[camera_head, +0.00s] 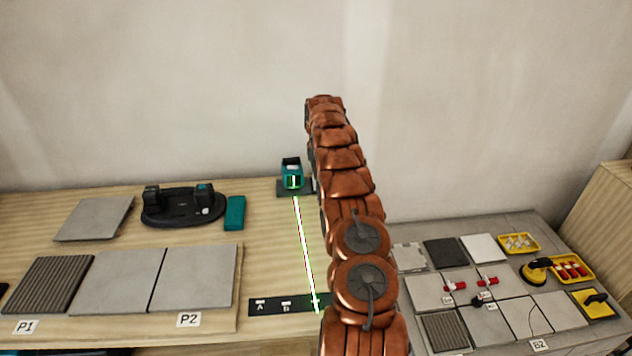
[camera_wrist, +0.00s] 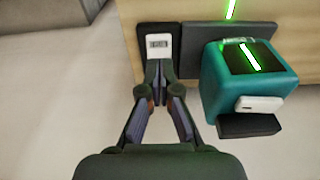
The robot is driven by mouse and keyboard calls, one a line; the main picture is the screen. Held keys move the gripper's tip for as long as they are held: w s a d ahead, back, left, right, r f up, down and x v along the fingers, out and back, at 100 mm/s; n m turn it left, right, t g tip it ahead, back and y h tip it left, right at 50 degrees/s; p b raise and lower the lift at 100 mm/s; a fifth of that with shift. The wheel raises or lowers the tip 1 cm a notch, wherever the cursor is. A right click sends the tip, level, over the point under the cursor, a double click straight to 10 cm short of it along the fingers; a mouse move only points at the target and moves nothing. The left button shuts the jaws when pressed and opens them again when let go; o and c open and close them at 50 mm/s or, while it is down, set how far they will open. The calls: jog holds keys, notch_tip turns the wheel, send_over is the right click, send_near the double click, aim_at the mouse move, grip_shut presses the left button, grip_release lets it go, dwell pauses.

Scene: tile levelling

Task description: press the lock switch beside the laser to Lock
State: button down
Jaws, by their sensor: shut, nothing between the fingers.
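The teal laser (camera_head: 292,178) stands at the back of the wooden table and throws a green line forward. The laser also shows at right in the wrist view (camera_wrist: 225,95). Beside it, a small white lock switch (camera_wrist: 158,30) with a dark-marked face sits on a dark base; which way it is set is too small to read. My gripper (camera_wrist: 157,72) is shut and empty, its tips at the near end of the switch; whether they touch it I cannot tell. In the head view my arm hides the gripper and most of the switch.
Grey tiles (camera_head: 195,279) and a black device (camera_head: 180,209) lie to the left. A grey bench (camera_head: 408,337) with tiles and yellow trays stands right. The wall is close behind the laser.

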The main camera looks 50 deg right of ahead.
jog(key=shift+r+p, duration=0.45)
jog(key=shift+r, duration=1.5)
